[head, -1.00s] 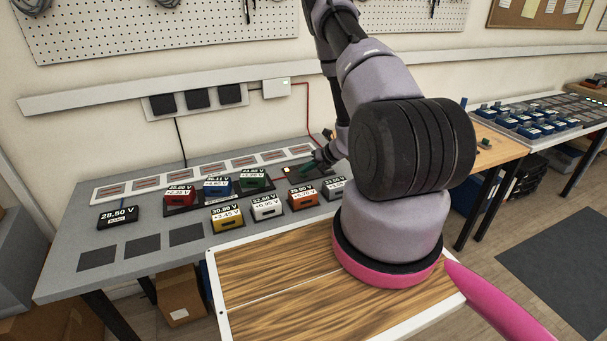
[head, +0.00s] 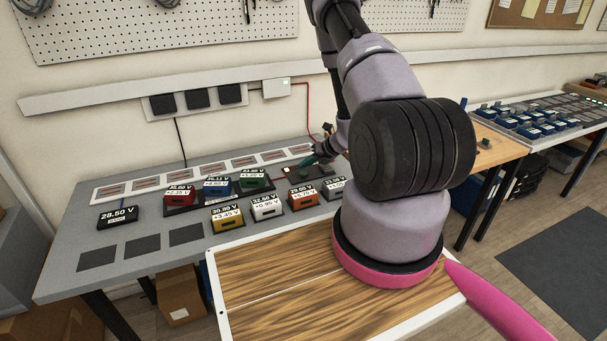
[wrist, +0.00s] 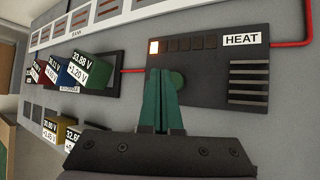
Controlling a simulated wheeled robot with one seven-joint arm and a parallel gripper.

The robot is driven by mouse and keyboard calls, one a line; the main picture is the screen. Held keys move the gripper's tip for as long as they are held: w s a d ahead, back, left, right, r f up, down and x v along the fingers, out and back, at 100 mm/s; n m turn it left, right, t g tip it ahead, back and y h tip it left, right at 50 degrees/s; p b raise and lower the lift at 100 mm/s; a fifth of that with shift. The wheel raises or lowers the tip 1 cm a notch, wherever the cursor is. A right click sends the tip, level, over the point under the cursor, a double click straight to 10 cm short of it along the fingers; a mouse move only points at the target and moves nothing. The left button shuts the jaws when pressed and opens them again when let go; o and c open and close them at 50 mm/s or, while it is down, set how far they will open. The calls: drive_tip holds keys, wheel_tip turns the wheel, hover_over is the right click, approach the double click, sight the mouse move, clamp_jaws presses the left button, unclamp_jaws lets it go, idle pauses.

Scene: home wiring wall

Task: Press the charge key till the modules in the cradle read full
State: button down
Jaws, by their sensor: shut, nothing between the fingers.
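My gripper (wrist: 162,74) is shut and empty, its green fingers together over the dark panel labelled HEAT (wrist: 205,85). A round green key (wrist: 177,80) on that panel is partly hidden behind the fingers; I cannot tell whether they touch it. One lamp (wrist: 154,46) at the left of the panel's lamp row is lit; the others are dark. In the head view my gripper (head: 309,160) is at the bench's back right. Red (head: 180,196), blue (head: 218,187) and green (head: 254,179) modules sit in the dark cradle (head: 182,210). The green one reads 33.88 V.
Yellow (head: 227,217), white (head: 266,207) and orange (head: 302,197) modules stand in front of the cradle. A black 28.50 V display (head: 118,216) is at the left. A red cable (wrist: 291,42) joins the panel.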

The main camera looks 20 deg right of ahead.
sight(306, 174)
drive_tip(key=shift+r, duration=2.25)
